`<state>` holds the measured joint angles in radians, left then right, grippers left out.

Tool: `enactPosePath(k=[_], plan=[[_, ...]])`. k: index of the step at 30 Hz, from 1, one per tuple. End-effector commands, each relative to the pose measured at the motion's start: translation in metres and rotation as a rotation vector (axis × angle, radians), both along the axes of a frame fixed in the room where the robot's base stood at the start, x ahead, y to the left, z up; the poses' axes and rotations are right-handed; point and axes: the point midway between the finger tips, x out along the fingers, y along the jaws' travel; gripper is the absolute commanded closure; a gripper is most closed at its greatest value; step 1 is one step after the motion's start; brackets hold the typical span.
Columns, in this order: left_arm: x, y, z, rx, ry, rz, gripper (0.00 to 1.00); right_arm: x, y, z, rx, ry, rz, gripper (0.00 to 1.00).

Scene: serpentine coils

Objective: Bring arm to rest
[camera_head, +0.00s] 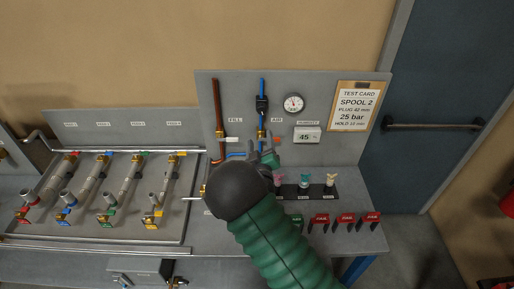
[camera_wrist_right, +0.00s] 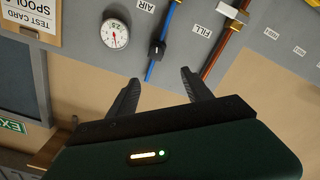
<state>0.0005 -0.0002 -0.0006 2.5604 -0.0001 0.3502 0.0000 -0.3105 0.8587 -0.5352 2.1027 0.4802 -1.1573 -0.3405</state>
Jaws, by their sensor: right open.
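My right arm reaches up from the bottom of the head view, with a green ribbed sleeve and a dark round joint. My right gripper (camera_head: 267,150) is in front of the grey panel, near the lower end of the blue AIR pipe (camera_head: 262,88). In the right wrist view the right gripper (camera_wrist_right: 157,92) shows two dark fingers spread apart with nothing between them. The wrist view is upside down, with the AIR pipe and the brown FILL pipe (camera_wrist_right: 222,50) beyond the fingers. My left gripper is in neither view.
A gauge (camera_head: 293,104), a display reading 45 (camera_head: 306,135) and a test card (camera_head: 357,107) are on the panel. Small coloured fittings stand on a black strip (camera_head: 322,191) right of my arm. Red tags (camera_head: 345,219) line the bench front. Several pipe coils (camera_head: 120,185) lie left.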

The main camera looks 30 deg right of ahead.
Motion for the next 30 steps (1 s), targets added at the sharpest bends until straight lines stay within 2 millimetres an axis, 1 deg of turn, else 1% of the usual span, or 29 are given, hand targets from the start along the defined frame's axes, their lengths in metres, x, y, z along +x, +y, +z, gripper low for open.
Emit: enactPosePath(k=[1,5,14,16,17,19,20,21,23,24,26,27,29,30], plan=[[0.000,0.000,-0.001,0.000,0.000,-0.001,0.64,0.000,-0.003,-0.001,0.000,0.000,-0.001,0.42],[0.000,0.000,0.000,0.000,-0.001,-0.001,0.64,0.001,-0.003,0.000,0.000,0.001,-0.001,0.42],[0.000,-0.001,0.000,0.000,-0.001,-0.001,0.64,0.000,0.008,0.003,-0.008,0.000,0.001,0.42],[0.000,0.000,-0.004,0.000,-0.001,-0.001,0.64,-0.001,0.010,-0.001,0.005,0.007,0.000,0.42],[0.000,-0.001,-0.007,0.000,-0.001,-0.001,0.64,-0.003,0.011,-0.007,0.026,0.019,-0.001,0.42],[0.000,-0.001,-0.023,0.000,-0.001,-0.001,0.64,-0.009,0.016,-0.037,0.124,0.079,-0.002,0.42],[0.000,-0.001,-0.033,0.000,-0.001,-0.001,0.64,-0.014,0.020,-0.055,0.187,0.118,0.000,0.42],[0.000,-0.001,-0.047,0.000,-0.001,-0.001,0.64,-0.023,0.030,-0.082,0.287,0.184,0.005,0.42],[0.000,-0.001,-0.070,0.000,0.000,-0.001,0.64,-0.043,0.054,-0.125,0.446,0.306,0.022,0.42],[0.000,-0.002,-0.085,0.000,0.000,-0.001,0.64,-0.062,0.073,-0.151,0.545,0.399,0.039,0.42],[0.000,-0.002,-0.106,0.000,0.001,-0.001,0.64,-0.095,0.106,-0.181,0.666,0.540,0.063,0.42],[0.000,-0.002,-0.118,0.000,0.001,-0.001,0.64,-0.121,0.125,-0.197,0.726,0.637,0.076,0.42],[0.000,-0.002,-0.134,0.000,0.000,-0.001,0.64,-0.161,0.148,-0.216,0.783,0.774,0.086,0.42],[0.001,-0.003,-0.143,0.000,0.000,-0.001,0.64,-0.186,0.159,-0.224,0.804,0.855,0.087,0.42]])
